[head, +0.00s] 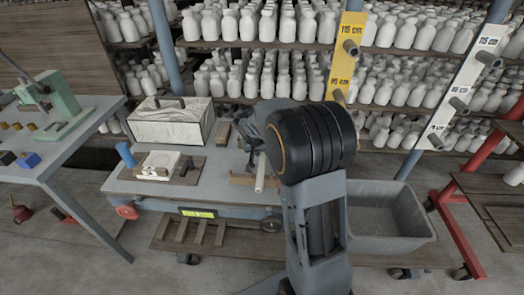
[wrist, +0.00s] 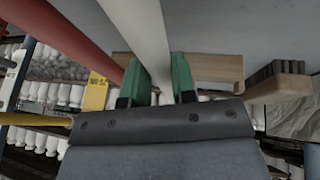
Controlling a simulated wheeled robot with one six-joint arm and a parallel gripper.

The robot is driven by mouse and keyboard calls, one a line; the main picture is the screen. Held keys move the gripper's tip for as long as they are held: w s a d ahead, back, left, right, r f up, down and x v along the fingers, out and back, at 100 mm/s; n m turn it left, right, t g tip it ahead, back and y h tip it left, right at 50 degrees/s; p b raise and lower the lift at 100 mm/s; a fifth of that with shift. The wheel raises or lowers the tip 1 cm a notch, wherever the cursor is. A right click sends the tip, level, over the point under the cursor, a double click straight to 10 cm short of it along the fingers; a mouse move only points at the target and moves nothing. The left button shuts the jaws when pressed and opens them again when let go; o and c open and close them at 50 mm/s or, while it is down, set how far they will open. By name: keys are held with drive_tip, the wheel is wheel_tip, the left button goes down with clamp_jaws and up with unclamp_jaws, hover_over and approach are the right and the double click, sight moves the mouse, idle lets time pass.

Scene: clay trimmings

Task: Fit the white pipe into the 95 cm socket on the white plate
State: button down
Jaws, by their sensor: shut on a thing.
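The white pipe (head: 260,172) shows in the head view as a short length over the cart top; my arm hides the rest. In the wrist view the white pipe (wrist: 148,30) passes between the green fingers of my gripper (wrist: 160,85), which is shut on it. My gripper is mostly hidden in the head view. The white plate (head: 475,62) stands tilted at the right, in front of the bottle shelves and apart from the pipe. It carries a column of grey sockets; the top label reads 115 cm. The middle socket (head: 458,105), under a small label that looks like 95 cm, appears empty.
A yellow plate (head: 346,62) with 115 cm and 95 cm sockets stands left of the white plate. A grey bin (head: 412,222) sits below. The cart (head: 120,184) holds a marbled box (head: 172,121). A red bar (wrist: 65,37) runs beside the pipe in the wrist view.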

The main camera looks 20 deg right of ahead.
drive_tip(key=shift+f, duration=0.15)
drive_tip(key=c, duration=1.4)
unclamp_jaws()
drive_tip(key=o, duration=0.5)
drive_tip(key=shift+c, duration=0.2)
